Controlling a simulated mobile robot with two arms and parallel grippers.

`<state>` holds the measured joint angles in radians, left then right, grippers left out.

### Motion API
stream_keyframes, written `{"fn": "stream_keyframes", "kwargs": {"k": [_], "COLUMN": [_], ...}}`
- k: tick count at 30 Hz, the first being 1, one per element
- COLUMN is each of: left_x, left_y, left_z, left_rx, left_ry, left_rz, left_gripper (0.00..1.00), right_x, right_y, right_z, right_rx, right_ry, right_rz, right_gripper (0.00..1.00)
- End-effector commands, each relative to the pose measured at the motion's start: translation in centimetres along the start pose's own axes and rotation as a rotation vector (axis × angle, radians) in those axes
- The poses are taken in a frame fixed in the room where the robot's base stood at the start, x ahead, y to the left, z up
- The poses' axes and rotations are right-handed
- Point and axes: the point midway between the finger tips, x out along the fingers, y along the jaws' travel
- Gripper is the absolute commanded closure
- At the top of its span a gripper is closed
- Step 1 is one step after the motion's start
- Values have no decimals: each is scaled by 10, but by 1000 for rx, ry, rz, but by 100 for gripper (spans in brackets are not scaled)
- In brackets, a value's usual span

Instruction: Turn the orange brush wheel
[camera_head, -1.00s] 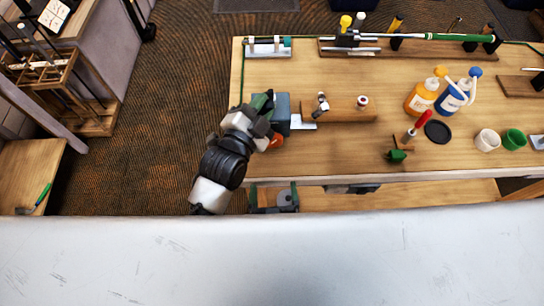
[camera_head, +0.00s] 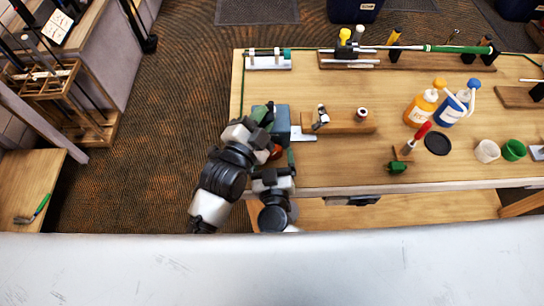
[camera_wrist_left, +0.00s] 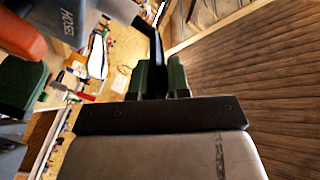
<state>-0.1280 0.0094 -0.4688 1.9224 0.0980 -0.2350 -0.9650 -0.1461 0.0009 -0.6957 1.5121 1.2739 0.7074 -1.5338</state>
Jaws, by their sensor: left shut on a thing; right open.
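The orange brush wheel (camera_head: 276,151) sits at the near side of a blue-grey machine (camera_head: 282,121) at the table's left end. It is mostly hidden by my arms. In the left wrist view an orange part (camera_wrist_left: 22,38) shows at upper left beside the machine (camera_wrist_left: 65,22). My left gripper (camera_wrist_left: 158,75) has its green fingers shut on a black bar (camera_wrist_left: 150,35) that seems to belong to the machine; in the head view this gripper (camera_head: 262,113) is at the machine's left side. My right gripper (camera_head: 275,160) is open close to the wheel; contact cannot be told.
A wooden block (camera_head: 345,123) stands right of the machine. An orange bottle (camera_head: 420,108), a blue bottle (camera_head: 450,109), a white cup (camera_head: 487,151) and a green cup (camera_head: 513,150) stand farther right. A green-gripped club (camera_head: 445,48) lies along the back.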

Motion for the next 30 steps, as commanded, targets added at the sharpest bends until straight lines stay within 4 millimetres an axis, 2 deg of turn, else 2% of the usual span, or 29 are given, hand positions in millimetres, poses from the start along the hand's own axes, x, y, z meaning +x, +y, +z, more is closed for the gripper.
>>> {"fn": "stream_keyframes", "kwargs": {"k": [7,17,22,30], "left_x": [0,0,0,0], "left_y": [1,2,2,2], "left_z": [1,1,1,1], "left_rx": [-1,-1,-1,-1], "left_ry": [-2,-2,-2,-2], "left_rz": [4,4,4,4], "left_gripper": [100,100,100,100], "right_x": [1,0,0,0], "right_y": [0,0,-1,-1], "right_z": [0,0,0,0], "right_rx": [0,0,41,242], "right_ry": [0,0,1,3], "right_rz": [0,-1,0,1], "right_gripper": [14,63,63,63]}}
